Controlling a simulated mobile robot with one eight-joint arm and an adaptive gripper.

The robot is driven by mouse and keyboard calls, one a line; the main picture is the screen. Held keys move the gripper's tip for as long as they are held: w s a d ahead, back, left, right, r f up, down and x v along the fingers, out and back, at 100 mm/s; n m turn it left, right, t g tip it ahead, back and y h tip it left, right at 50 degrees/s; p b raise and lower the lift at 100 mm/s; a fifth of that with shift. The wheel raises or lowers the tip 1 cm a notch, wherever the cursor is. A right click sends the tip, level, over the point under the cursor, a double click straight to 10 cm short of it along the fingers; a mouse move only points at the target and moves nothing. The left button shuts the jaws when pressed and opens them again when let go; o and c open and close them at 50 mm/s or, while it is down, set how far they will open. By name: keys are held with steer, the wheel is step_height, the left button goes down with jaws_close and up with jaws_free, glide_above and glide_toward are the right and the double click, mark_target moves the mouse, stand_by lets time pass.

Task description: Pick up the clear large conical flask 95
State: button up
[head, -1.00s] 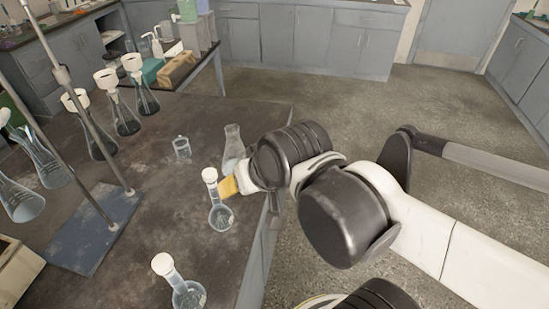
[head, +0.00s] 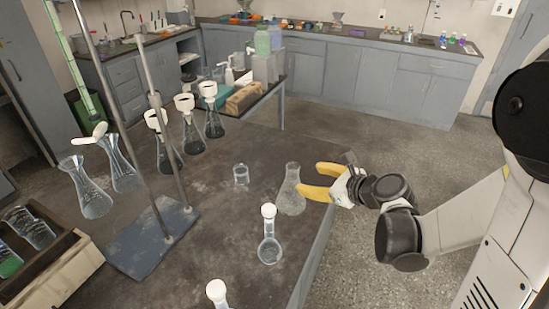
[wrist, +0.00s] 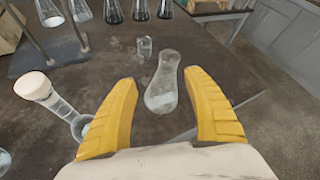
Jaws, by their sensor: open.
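The clear conical flask (head: 291,196) stands upright near the right edge of the dark bench, with no stopper visible. In the wrist view the flask (wrist: 162,88) is ahead of and between the fingers. My gripper (head: 314,183) has yellow fingers and is at the flask's right side. In the wrist view my gripper (wrist: 166,102) is open, with nothing held between its fingertips. I cannot tell whether a finger touches the flask.
A white-stoppered round flask (head: 270,245) stands nearer on the bench, left of the gripper in the wrist view. A small beaker (head: 241,175) is behind left. A stand (head: 150,238) and several stoppered flasks (head: 193,138) are further left.

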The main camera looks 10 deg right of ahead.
mark_target(297, 170)
steer(key=w+a+f+m+b, duration=0.1)
steer(key=w, duration=0.2)
steer(key=w+a+f+m+b, duration=0.1)
steer(key=w+f, duration=0.1)
steer(key=w, duration=0.2)
steer(key=w+a+f+m+t+b, duration=0.1)
steer(key=w, duration=0.2)
steer(key=shift+w+f+m+b, duration=0.15)
steer(key=shift+f+m+b, duration=0.15)
steer(key=shift+f, duration=0.05)
steer(key=shift+d+r, duration=0.1)
steer(key=shift+r, duration=0.05)
jaws_close()
